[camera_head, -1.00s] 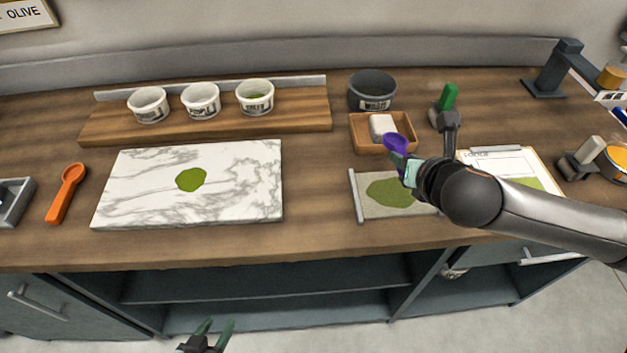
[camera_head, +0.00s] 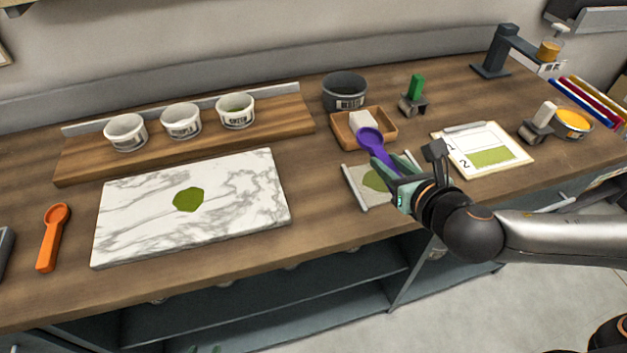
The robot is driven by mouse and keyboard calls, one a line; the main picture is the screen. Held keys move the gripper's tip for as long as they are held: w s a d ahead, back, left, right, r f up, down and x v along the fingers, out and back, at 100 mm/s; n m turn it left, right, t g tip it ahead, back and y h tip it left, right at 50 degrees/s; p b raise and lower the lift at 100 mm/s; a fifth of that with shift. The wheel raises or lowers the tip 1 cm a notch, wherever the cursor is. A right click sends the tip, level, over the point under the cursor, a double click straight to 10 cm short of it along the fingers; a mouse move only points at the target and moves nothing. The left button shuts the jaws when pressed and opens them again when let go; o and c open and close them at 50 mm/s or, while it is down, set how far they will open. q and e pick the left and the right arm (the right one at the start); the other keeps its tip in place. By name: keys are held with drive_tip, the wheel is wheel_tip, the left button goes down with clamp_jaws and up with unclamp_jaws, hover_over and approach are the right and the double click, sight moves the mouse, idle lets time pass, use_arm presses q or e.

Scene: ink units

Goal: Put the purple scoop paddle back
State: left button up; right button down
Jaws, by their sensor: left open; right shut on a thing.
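The purple scoop paddle (camera_head: 370,140) is held by its handle, with its round bowl pointing up and left. In the picture the bowl overlaps the front edge of a small wooden tray (camera_head: 388,133); I cannot tell whether they touch. The gripper and forearm hide the slab's right part. My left gripper is out of view.
An orange scoop (camera_head: 52,240) lies left of the marble slab (camera_head: 245,220), which bears a green ink blob. Several white cups (camera_head: 182,121) stand on a wooden rack. A dark pot (camera_head: 344,93), green-handled roller (camera_head: 415,92) and clipboard (camera_head: 512,166) surround the tray.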

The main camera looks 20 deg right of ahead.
drive_tip(key=shift+a, duration=0.1)
drive_tip(key=w+a+f+b, duration=0.2)
drive_tip(key=b, duration=0.5)
hover_over(322, 186)
drive_tip(key=f, duration=0.6)
drive_tip(key=shift+s+d+f, duration=0.3)
drive_tip(key=shift+s+f, duration=0.05)
drive_tip(key=shift+s, duration=0.05)
drive_tip(key=shift+w+a+f+b, duration=0.35)
drive_tip(key=shift+w+a+f, duration=0.05)
drive_tip(key=shift+f, duration=0.3)
wheel_tip(322, 186, down, 3)
drive_tip(key=shift+r, duration=0.2)
drive_tip(key=shift+f, duration=0.1)
